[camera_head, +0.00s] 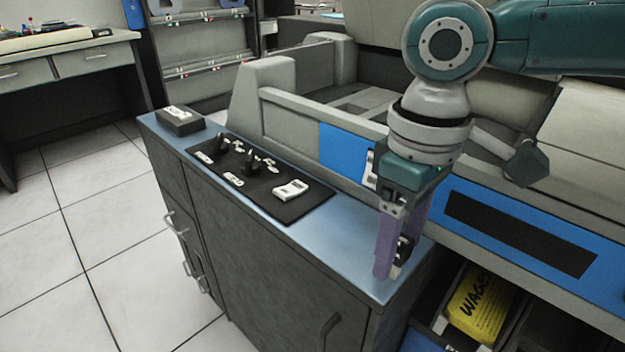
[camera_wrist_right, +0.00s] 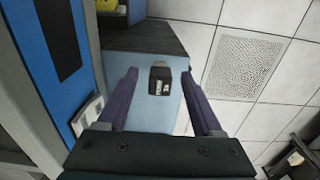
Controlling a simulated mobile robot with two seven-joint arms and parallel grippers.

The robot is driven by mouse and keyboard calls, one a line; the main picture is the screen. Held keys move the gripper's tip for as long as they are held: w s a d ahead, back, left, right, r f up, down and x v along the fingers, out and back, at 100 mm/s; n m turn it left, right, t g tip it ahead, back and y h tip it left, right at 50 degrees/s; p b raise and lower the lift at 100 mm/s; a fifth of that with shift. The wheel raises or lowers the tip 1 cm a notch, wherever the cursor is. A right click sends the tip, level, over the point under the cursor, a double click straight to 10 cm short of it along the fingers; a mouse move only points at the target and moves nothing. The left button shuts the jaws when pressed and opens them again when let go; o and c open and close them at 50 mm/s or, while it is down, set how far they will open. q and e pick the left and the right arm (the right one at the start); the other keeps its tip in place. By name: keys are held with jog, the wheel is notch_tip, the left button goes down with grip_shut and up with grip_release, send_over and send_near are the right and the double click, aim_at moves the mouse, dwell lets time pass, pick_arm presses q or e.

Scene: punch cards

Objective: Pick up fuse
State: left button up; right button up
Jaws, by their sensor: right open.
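The fuse appears to be the small black block with pale markings (camera_wrist_right: 159,80) on the blue countertop, seen between my right fingers in the right wrist view. In the head view a dark bit of it (camera_head: 404,247) shows beside the purple fingers, mostly hidden by them. My right gripper (camera_head: 390,268) points down over the near right end of the countertop. Its two purple fingers (camera_wrist_right: 160,73) are spread apart, one to each side of the block, with gaps on both sides. I cannot tell how far above the counter the fingertips are. My left gripper is not in view.
A black panel (camera_head: 235,188) with levers and a white switch (camera_head: 291,189) lies on the countertop (camera_head: 345,250). A black box (camera_head: 180,121) stands at its far end. A grey and blue machine (camera_head: 345,148) borders the counter. A yellow bag (camera_head: 478,305) lies in a bin below.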

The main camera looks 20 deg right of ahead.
grip_shut()
dwell(0.3)
dwell(0.3)
